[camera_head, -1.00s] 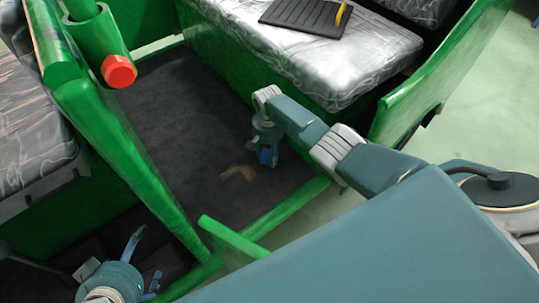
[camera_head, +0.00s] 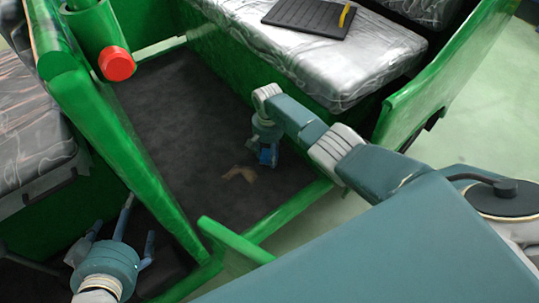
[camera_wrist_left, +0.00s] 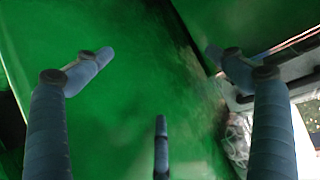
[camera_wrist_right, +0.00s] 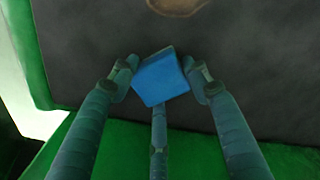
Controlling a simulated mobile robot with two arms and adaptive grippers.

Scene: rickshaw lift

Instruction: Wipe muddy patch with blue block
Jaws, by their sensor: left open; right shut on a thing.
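The blue block (camera_wrist_right: 160,78) is held between the fingers of my right gripper (camera_wrist_right: 163,82) in the right wrist view. In the head view the right gripper (camera_head: 267,155) points down over the dark floor, with the blue block only partly visible below it. The muddy patch (camera_head: 239,173) is a small brown mark on the floor, just left of the block. It also shows at the top edge of the right wrist view (camera_wrist_right: 178,5), apart from the block. My left gripper (camera_head: 118,240) is open and empty at the lower left of the head view.
Green rails (camera_head: 115,130) border the dark floor (camera_head: 180,120) on the left and front. A silver padded seat (camera_head: 340,65) with a black ridged board (camera_head: 310,17) lies behind. A red-ended green tube (camera_head: 117,64) stands at upper left.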

